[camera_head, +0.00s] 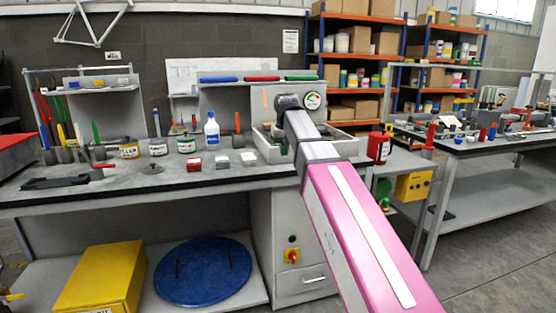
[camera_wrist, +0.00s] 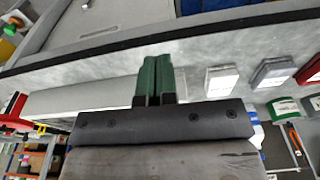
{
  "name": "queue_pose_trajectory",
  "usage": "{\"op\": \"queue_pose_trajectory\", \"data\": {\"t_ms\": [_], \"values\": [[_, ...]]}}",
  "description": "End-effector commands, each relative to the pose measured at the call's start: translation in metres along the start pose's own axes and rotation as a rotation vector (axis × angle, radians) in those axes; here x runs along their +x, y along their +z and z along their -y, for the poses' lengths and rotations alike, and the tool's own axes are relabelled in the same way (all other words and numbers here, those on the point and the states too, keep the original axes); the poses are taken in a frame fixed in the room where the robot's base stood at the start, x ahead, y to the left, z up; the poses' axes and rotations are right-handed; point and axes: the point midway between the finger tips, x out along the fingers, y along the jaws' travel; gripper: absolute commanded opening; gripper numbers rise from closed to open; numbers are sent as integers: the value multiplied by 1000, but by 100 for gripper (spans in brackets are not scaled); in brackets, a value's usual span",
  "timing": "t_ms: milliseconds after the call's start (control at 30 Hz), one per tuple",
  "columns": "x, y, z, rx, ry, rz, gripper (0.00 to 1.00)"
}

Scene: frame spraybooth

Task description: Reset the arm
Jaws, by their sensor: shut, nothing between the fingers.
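My gripper (camera_wrist: 152,78) shows in the wrist view with its two green fingers closed together and nothing between them. It is over the grey bench top (camera_wrist: 110,72), near the dark front edge. In the head view my arm reaches from the lower right to the bench.
The workbench (camera_head: 130,185) holds a red block (camera_head: 194,164), a grey block (camera_head: 222,163), a whitish block (camera_head: 248,158), a white bottle (camera_head: 212,137), several jars and a grey tray (camera_head: 268,150). A red can (camera_head: 379,147) stands right of my arm. A second bench (camera_head: 480,146) is at right.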

Motion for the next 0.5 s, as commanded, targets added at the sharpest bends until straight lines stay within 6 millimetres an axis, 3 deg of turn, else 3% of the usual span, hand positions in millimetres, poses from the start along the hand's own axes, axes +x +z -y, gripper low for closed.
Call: {"op": "queue_pose_trajectory", "data": {"t_ms": [167,500], "values": [[46,16,-16,23,3,14,0],[165,69,-55,86,9,47,0]]}}
